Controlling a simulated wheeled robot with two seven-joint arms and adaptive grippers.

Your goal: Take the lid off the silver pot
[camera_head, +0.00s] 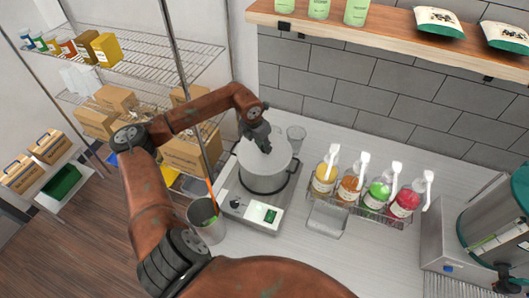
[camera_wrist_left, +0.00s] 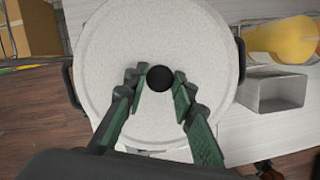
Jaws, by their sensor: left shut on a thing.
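The silver pot (camera_head: 262,183) stands on a white hot plate (camera_head: 240,212) on the counter. Its round pale lid (camera_head: 279,161) lies on top, and I see no clear gap between lid and pot. In the left wrist view the lid (camera_wrist_left: 155,30) fills the middle, with a black round knob (camera_wrist_left: 160,78) at its centre and dark pot handles at both sides. My left gripper (camera_head: 264,147) reaches down from above; its green-padded fingers (camera_wrist_left: 158,84) stand on both sides of the knob, shut on it. The knob is hidden in the head view. My right gripper is out of view.
A glass (camera_head: 296,137) stands just behind the pot. A metal cup (camera_head: 206,222) with utensils is at its left. A rack of several syrup bottles (camera_head: 350,188) and an empty metal tray (camera_head: 327,217) are at its right. A wooden shelf (camera_head: 400,32) hangs behind.

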